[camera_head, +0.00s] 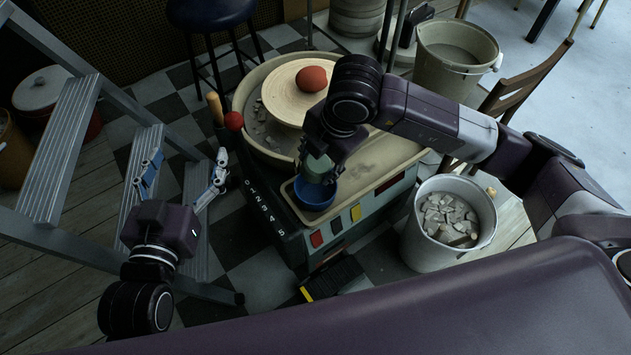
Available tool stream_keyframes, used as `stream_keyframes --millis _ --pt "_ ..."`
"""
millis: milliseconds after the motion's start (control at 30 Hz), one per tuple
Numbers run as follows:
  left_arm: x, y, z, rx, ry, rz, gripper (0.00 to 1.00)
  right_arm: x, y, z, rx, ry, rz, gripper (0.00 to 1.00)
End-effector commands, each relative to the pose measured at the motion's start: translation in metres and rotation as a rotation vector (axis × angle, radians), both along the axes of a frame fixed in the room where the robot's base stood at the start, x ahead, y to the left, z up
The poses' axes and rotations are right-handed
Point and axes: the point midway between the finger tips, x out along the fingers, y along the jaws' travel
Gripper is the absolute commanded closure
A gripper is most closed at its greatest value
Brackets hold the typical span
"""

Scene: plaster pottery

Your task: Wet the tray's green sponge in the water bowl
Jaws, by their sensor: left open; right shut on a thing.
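A small blue bowl (314,195) sits on the tray (376,165) at the front of the pottery wheel. The green sponge (318,168) is directly above the bowl, at or just inside its rim; I cannot tell whether it touches the water. My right gripper (326,168) reaches down over the bowl and is shut on the sponge; its fingers are partly hidden by the arm and the sponge. My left gripper (182,176) is open and empty, in front of the ladder and left of the wheel.
A reddish clay ball (311,78) rests on the wheel head (285,97). A bucket of pale shards (449,215) stands right of the wheel, and another bucket (456,60) is behind it. A metal ladder (70,150) stands at left. A stool (211,12) and wooden chair (530,85) are farther back.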

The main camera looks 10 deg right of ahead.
Motion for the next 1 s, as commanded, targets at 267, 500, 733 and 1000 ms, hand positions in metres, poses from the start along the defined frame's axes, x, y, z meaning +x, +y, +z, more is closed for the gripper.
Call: stream_keyframes --millis 267,500,733,1000 --pt "-0.005 0.005 -0.021 0.026 0.098 0.006 0.21 0.000 0.000 0.007 0.000 0.000 0.000 0.76" --pt "-0.014 0.010 -0.042 0.050 0.198 0.013 0.21 0.000 0.000 0.013 0.001 0.000 0.001 0.76" --pt "-0.025 0.015 -0.062 0.072 0.295 0.019 0.21 0.000 0.000 0.019 0.001 0.000 0.001 0.76" --pt "-0.040 0.022 -0.083 0.099 0.405 0.027 0.21 0.000 0.000 0.026 0.001 0.000 0.000 0.76"
